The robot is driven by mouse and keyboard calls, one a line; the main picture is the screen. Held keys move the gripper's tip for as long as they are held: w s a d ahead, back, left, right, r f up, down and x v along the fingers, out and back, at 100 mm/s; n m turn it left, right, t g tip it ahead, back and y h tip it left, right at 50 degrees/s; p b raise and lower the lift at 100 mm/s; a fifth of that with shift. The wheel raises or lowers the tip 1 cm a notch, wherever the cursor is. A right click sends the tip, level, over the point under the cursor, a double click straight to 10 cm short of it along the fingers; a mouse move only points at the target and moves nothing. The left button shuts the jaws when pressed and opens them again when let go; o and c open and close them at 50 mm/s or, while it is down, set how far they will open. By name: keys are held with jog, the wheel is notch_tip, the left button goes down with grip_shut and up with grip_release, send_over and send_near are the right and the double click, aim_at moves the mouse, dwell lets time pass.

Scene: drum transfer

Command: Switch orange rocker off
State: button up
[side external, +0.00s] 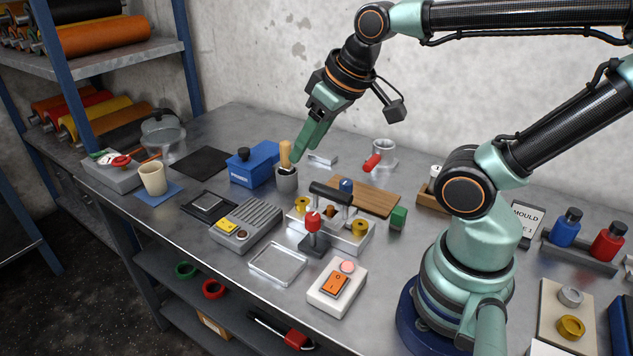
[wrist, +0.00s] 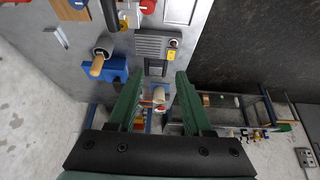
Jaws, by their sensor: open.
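The orange rocker (side external: 335,286) sits on top of a white switch box (side external: 325,300) near the front edge of the bench in the side view. A round pink button (side external: 348,267) is on the same box behind it. I cannot tell from this picture which way the rocker is tipped. My gripper (side external: 303,152) is high over the back of the bench, well apart from the switch box, up and to its left. In the wrist view my gripper (wrist: 157,80) has its two green fingers spread with nothing held between them. I cannot make out the rocker in the wrist view.
A red-knobbed lever (side external: 313,222) stands behind the switch box, with an empty shallow tray (side external: 278,264) to its left. A grey box with a yellow switch (side external: 246,226) is farther left. A grey pot with a wooden handle (side external: 287,178) is below my gripper.

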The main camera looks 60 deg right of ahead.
grip_shut()
jog(key=s+a+f+m+g, duration=0.2)
jog(key=f+m+g, duration=0.1)
jog(key=m, duration=1.5)
jog(key=s+a+f+m+g, duration=0.2)
jog(key=m+g, duration=0.4)
jog(key=m, duration=1.1)
jog(key=shift+s+a+f+m+h, duration=0.35)
jog(key=shift+a+f, duration=0.2)
jog(key=shift+f, duration=0.35)
